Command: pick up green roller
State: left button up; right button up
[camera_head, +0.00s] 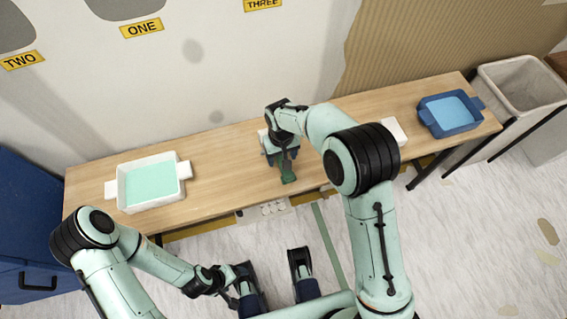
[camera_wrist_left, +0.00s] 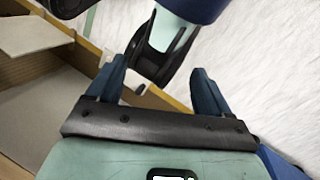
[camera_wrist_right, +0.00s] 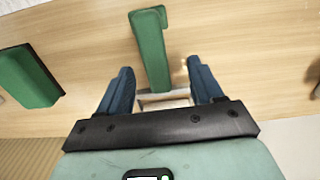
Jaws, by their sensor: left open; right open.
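A green handle (camera_head: 288,173) lies on the wooden table near its front edge. In the right wrist view the green handle (camera_wrist_right: 151,48) runs between the fingertips, with a pale frame under its near end. A second green piece (camera_wrist_right: 29,78) lies to the left in that view; whether it belongs to the same tool I cannot tell. My right gripper (camera_head: 281,158) is open over the table, its fingers (camera_wrist_right: 159,70) on either side of the handle, with no visible grip. My left gripper (camera_head: 236,285) is open and empty, low in front of the table; its fingers show in the left wrist view (camera_wrist_left: 158,72).
A white tray (camera_head: 120,186) with teal liquid stands at the table's left. A blue tray (camera_head: 430,123) with light blue liquid is at the right end, with a grey bin (camera_head: 490,80) beyond. A white object (camera_head: 397,130) sits behind my right arm. The table's middle left is clear.

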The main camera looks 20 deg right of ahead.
jog(key=f, duration=0.2)
jog(key=f+b, duration=0.1)
jog(key=f, duration=0.2)
jog(key=shift+w+d+f, duration=0.4)
jog(key=c, duration=1.2)
pick_arm(q)
jog(key=shift+w+a+f+t, duration=0.25)
jog(key=shift+w+f, duration=0.2)
jog(key=shift+w, duration=0.15)
jog(key=shift+w+a+f+t, duration=0.15)
jog(key=shift+w+a+f, duration=0.1)
jog(key=shift+w+f, duration=0.25)
pick_arm(e)
jog(key=shift+o, duration=0.2)
jog(key=shift+r, duration=0.2)
pick_arm(q)
jog(key=s+d+r+g+p, duration=0.1)
jog(key=s+r+p, duration=0.2)
jog(key=s+r, duration=0.1)
jog(key=shift+d+r+p, duration=0.2)
jog(key=shift+d+p, duration=0.05)
jog(key=shift+p, duration=0.15)
pick_arm(e)
notch_tip(320, 180, up, 20)
jog(key=shift+f, duration=0.15)
